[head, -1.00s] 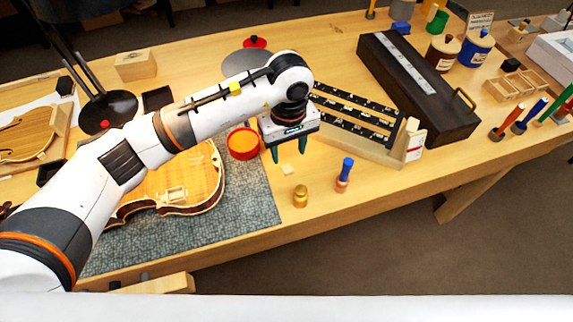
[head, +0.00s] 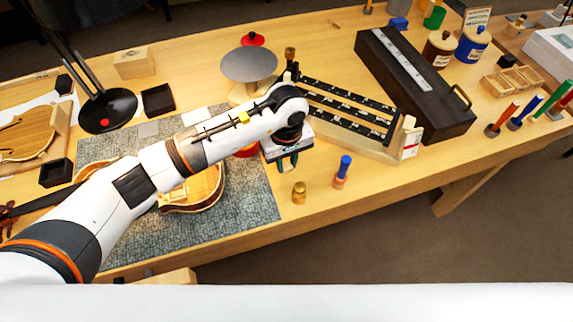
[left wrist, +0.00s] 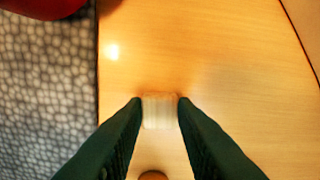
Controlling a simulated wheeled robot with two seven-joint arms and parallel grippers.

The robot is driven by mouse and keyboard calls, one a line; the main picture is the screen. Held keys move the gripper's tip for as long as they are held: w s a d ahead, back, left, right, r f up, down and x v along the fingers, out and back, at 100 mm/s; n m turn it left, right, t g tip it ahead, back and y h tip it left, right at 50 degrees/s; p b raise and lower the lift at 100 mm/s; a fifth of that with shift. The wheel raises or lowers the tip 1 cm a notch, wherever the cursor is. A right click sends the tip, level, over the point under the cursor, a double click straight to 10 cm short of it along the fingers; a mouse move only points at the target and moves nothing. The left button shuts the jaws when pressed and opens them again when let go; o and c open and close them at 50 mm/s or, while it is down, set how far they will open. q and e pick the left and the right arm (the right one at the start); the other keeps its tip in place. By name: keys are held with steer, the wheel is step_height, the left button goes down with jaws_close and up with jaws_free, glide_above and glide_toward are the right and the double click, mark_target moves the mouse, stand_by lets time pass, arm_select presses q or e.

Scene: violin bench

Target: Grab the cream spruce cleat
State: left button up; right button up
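The cream spruce cleat (left wrist: 160,110) is a small pale block low in the middle of the left wrist view. My left gripper (left wrist: 160,104) has one dark fingertip against each side of it, with no clear gap showing, so it looks shut on the cleat. In the head view my left gripper (head: 288,163) points down over the bare wood to the right of the grey mat, its green fingers close together. My right gripper is not in view.
A brass pot (head: 299,193) and a blue-handled tool (head: 343,170) stand close to the right. A rack with black strips (head: 345,107) stands behind. The violin body (head: 195,195) lies partly under my arm.

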arm_select(q)
steer(key=c, duration=0.4)
steer(key=shift+c, duration=0.2)
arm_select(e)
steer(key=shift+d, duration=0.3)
